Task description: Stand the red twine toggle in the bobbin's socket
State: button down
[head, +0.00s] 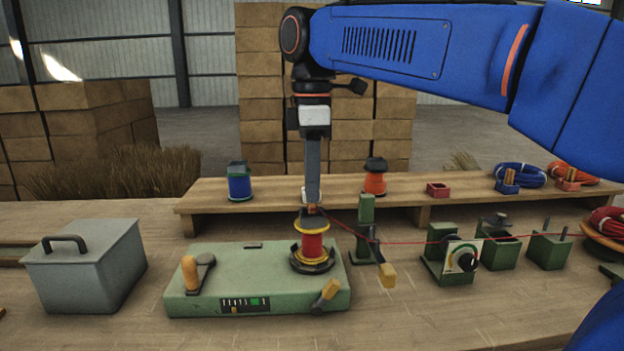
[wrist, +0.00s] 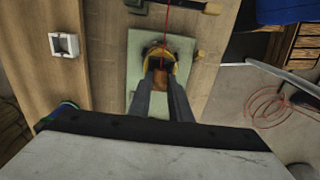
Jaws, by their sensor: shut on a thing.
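My gripper (head: 312,205) points down right over the bobbin (head: 313,246), which has yellow flanges and a red core. It is shut on the red twine toggle (head: 311,209), a small orange-brown piece at the fingertips, which also shows between the fingers in the wrist view (wrist: 161,79). The bobbin stands on the dark spindle plate of the green winder (head: 225,290). The toggle is at the bobbin's top; its socket is hidden, so I cannot tell whether the toggle's end is in it. Red twine (head: 405,241) runs from the toggle to the right.
A green post with a yellow-handled lever (head: 387,275), a dial unit (head: 461,257) and green blocks stand along the twine. A grey lidded box (head: 86,265) is at left. Spools (head: 239,182) (head: 375,177) stand on the raised shelf behind. The table front is mostly clear.

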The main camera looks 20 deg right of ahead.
jog(key=shift+f, duration=1.05)
jog(key=c, duration=1.5)
grip_release()
jog(key=shift+c, duration=0.2)
notch_tip(320, 180, up, 12)
jog(key=shift+f, duration=0.1)
jog(key=shift+s, duration=0.15)
